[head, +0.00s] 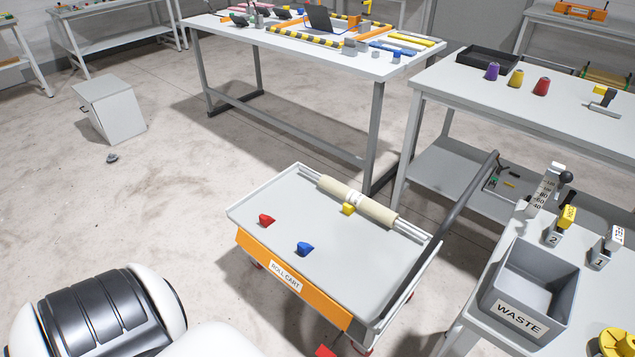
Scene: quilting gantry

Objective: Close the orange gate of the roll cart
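The roll cart (330,262) stands in the middle of the head view, with a grey deck and a pale raised rim at the back and left. Its orange gate (315,300) runs along the near long side and bears a ROLL CART label (286,276). The gate appears to hang down below the deck edge, with no orange lip showing above the deck. A beige roll (357,203) on a metal bar lies along the far side. Red (266,220), blue (305,249) and yellow (348,209) chocks sit on the deck. Neither gripper is in view.
A dark handle (470,195) rises at the cart's right. The grey WASTE bin (520,295) stands on a table close by. A long worktable (330,60) is behind the cart, and a grey box (112,110) stands on the floor. Floor left of the cart is clear.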

